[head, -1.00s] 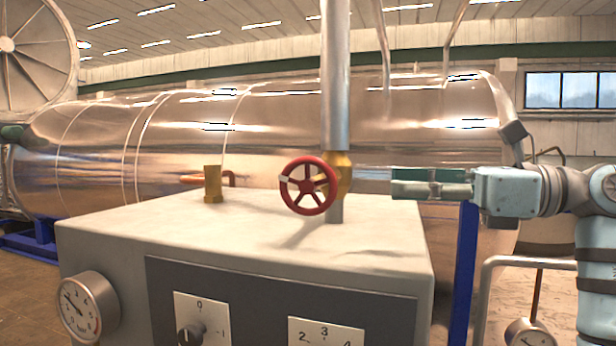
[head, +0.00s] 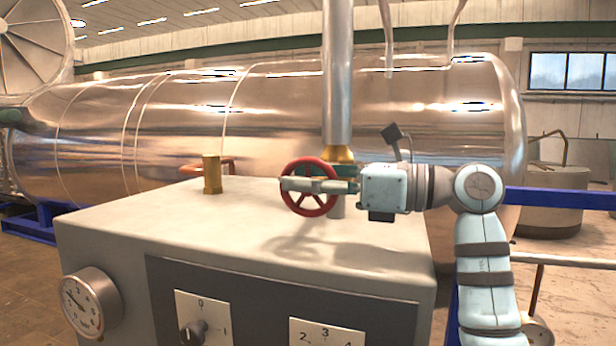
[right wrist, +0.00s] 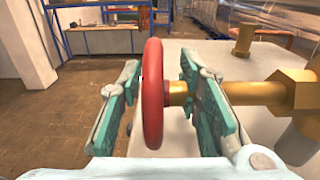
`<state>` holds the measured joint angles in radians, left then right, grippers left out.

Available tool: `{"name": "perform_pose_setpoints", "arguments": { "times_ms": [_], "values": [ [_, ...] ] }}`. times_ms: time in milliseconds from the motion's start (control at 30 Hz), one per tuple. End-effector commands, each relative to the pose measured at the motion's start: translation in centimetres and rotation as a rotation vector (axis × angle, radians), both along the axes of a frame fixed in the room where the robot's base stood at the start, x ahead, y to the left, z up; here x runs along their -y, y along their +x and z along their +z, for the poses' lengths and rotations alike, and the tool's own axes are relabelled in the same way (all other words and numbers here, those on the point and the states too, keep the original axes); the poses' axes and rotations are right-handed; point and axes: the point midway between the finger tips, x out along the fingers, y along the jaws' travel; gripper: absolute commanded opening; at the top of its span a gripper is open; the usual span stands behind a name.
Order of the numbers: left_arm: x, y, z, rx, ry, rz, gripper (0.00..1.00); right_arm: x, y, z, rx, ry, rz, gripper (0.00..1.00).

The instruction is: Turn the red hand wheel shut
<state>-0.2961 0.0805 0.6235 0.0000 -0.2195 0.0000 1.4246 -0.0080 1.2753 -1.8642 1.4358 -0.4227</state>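The red hand wheel (head: 308,208) stands upright on a brass valve (head: 341,154) on a vertical steel pipe above the pale cabinet. My right gripper (head: 295,182) reaches in from the right across the wheel, one finger in front of it and the other largely hidden behind. In the right wrist view the wheel (right wrist: 153,100) is edge-on between the two green finger pads, with a visible gap on both sides. The right gripper (right wrist: 160,75) is open around the wheel. The brass stem (right wrist: 250,93) runs right from the wheel. My left gripper is out of view.
The cabinet (head: 120,215) carries a dial gauge (head: 90,303), a knob (head: 192,332) and a short brass fitting (head: 212,175) on top, left of the wheel. The steel pipe (head: 338,80) rises close behind the wheel. A large shiny chamber (head: 280,110) fills the background.

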Motion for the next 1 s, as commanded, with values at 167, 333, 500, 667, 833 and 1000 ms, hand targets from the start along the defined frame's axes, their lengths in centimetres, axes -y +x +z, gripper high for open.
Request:
{"name": "perform_pose_setpoints", "arguments": {
  "times_ms": [167, 333, 500, 667, 833, 1000],
  "values": [
    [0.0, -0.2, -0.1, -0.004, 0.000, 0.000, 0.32, 0.0, 0.0, -0.1, 0.000, 0.000, 0.000, 0.25],
    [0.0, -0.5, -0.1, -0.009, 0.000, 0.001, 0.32, 0.0, 0.0, -0.1, 0.000, 0.000, 0.001, 0.00],
    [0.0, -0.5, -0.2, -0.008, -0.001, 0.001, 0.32, 0.1, 0.0, -0.2, -0.001, 0.000, 0.000, 0.00],
    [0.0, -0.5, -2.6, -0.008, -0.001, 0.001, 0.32, 0.1, 0.0, -1.0, 0.034, 0.111, 0.000, 0.00],
    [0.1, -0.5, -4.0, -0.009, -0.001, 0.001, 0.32, 0.2, -0.1, -0.6, 0.074, 0.234, -0.001, 0.00],
    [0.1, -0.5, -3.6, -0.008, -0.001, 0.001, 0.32, 0.2, -0.1, -0.3, 0.074, 0.236, 0.000, 0.00]
  ]
}}
